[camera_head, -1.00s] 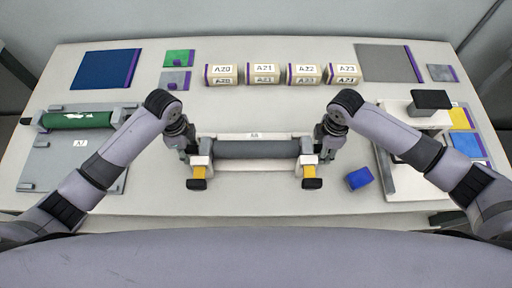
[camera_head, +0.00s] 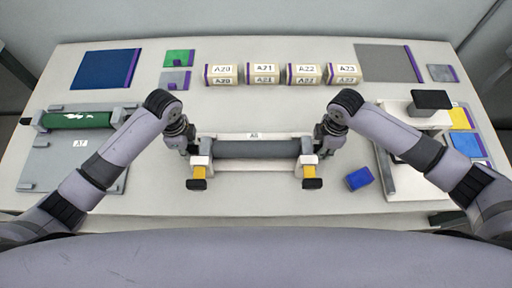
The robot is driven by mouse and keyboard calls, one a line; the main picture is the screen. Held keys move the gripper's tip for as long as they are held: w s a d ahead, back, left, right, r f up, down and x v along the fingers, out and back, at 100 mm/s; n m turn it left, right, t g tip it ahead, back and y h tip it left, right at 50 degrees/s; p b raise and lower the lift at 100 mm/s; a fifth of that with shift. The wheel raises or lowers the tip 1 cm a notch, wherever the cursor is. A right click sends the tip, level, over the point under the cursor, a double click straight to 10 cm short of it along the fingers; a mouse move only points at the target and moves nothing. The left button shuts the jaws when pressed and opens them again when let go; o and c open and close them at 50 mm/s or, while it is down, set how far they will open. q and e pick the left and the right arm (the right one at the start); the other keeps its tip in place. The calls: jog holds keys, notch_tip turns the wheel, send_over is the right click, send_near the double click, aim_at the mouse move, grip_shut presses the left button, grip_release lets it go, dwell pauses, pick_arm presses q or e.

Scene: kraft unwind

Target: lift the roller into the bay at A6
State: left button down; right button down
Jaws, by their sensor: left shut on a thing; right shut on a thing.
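A dark grey roller (camera_head: 256,149) lies level across the white stand (camera_head: 255,166) at the middle front of the table. A small label (camera_head: 254,136) behind it is too small to read surely, perhaps A6. My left gripper (camera_head: 193,149) is shut on the roller's left end. My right gripper (camera_head: 321,150) is shut on its right end. The stand has a yellow and black piece at its left front (camera_head: 198,175) and right front (camera_head: 311,175). The roller appears at the stand, between its end blocks; I cannot tell whether it rests there or is slightly raised.
A green roller (camera_head: 78,119) lies on a grey plate (camera_head: 65,160) labelled A7 at left. A blue block (camera_head: 359,178) sits right of the stand. A white fixture (camera_head: 405,184) stands further right. Labelled boxes (camera_head: 265,74) line the back, with flat coloured sheets on both sides.

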pick_arm(q)
jog(key=shift+w+r, duration=0.15)
pick_arm(e)
jog(key=shift+w+r, duration=0.15)
dwell(0.5)
